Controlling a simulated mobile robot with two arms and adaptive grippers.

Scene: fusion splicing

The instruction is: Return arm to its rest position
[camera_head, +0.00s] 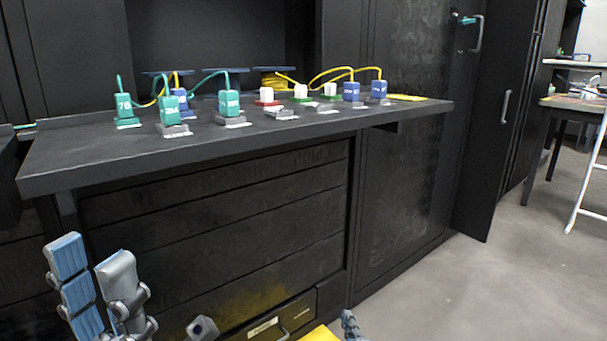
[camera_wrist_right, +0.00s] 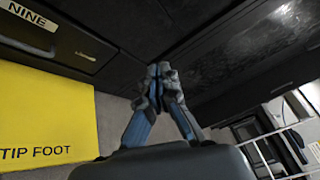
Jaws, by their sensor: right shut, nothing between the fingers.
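My left gripper (camera_head: 91,256) is at the lower left of the head view, in front of the drawer cabinet and below the shelf. Its two blue-grey fingers stand apart with nothing seen between them. My right gripper (camera_wrist_right: 160,72) shows in the right wrist view with its fingertips together and nothing between them. In the head view only a small part of the right gripper (camera_head: 351,326) shows at the bottom edge. The rest of the right arm is out of view there.
A dark shelf (camera_head: 200,145) carries several teal, blue and white connectors with yellow and teal cables. A yellow panel reading TIP FOOT (camera_wrist_right: 50,125) is near the right gripper. A drawer labelled NINE (camera_wrist_right: 45,30) is close by. Open floor (camera_head: 470,290) lies to the right.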

